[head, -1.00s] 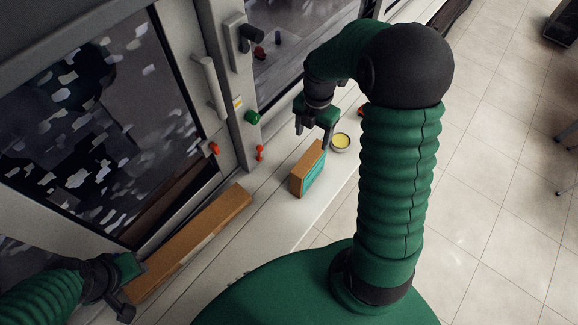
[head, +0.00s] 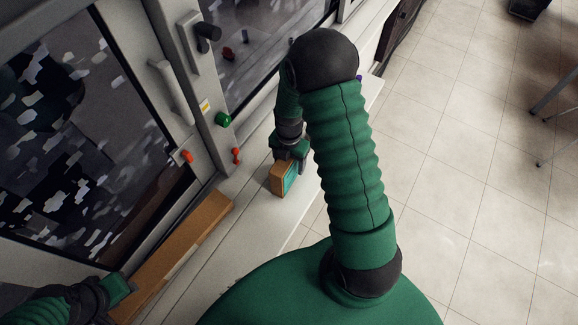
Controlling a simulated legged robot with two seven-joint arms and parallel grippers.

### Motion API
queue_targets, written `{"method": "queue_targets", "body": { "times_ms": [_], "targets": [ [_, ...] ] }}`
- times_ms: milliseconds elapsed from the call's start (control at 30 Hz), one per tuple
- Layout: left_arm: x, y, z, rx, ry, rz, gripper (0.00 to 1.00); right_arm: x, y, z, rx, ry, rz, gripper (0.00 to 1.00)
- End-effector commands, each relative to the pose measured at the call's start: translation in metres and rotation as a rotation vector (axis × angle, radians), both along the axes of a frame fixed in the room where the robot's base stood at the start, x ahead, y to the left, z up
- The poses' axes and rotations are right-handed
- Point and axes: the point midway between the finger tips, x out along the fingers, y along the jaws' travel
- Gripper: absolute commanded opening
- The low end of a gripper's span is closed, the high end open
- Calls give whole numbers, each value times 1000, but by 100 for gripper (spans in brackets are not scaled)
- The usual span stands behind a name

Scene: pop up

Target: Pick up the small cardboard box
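The small cardboard box (head: 280,178) is brown with a teal face and stands on the white sill in the middle of the head view. My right gripper (head: 288,158) is at the far, upper end of the box, seemingly around it or just over it. Its fingertips are hidden by the box and the gripper body, so I cannot tell whether it has closed. My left gripper (head: 122,300) is at the lower left, near the end of a long brown box, and its fingers are hard to make out.
The long brown box (head: 185,245) lies along the white sill (head: 262,218) beside the window frame. Tiled floor (head: 460,190) lies open to the right.

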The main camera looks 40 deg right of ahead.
Motion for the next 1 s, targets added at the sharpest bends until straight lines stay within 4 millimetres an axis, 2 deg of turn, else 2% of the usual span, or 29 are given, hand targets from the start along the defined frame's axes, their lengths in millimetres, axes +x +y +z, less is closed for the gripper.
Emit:
{"method": "queue_targets", "body": {
  "times_ms": [67,533,833,1000],
  "targets": [
    [0,0,0,0,0,0,36,0,2,1,-1,0,2,61],
    [0,0,0,0,0,1,36,0,0,0,2,2,1,0],
    [0,0,3,0,0,1,36,0,0,2,2,4,0,0],
    [0,0,18,0,0,1,36,0,0,18,3,2,2,0]
  ]
}}
